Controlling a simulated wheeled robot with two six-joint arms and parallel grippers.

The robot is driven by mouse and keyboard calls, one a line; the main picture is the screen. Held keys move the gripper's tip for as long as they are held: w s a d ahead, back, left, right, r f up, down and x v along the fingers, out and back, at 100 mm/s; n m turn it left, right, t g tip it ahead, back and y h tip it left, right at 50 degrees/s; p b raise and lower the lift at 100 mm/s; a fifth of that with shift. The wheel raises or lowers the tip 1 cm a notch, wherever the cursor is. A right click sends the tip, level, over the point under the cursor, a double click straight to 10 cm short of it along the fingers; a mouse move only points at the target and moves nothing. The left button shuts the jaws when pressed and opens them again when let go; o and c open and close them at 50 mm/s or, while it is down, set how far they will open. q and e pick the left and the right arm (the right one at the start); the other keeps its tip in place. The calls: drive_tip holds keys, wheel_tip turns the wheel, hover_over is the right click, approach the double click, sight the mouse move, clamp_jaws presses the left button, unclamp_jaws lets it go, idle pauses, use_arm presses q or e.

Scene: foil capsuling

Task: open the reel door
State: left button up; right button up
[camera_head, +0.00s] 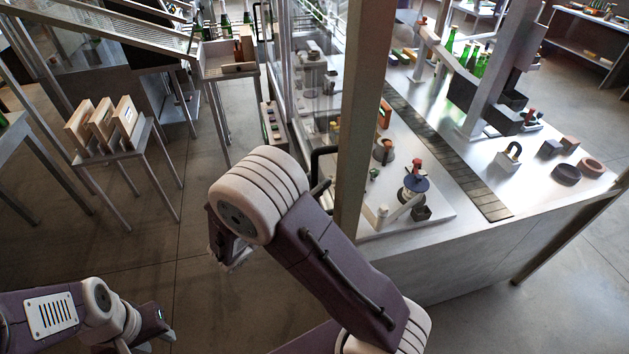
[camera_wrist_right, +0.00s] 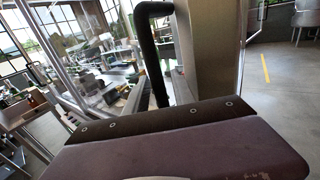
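A clear-panelled door (camera_head: 298,65) stands at the left of the machine, next to a tall metal post. Its black bent handle (camera_head: 318,160) shows beside the post, partly behind my right arm. In the right wrist view a black bent handle (camera_wrist_right: 149,50) rises upright behind the dark edge of my own purple hardware. My right arm fills the middle of the head view, and its gripper fingers are not distinguishable in either view. Whether they touch the handle is hidden. My left gripper (camera_head: 155,328) is low at the left, and its fingers are unclear.
The metal post (camera_head: 364,110) rises beside the handle. A steel worktop (camera_head: 470,225) with a dark conveyor (camera_head: 440,140) and several small parts lies to its right. A small table (camera_head: 118,153) with wooden boxes stands at left. Floor between is clear.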

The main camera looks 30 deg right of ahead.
drive_tip(key=shift+w, duration=0.1)
clamp_jaws()
idle(1.1)
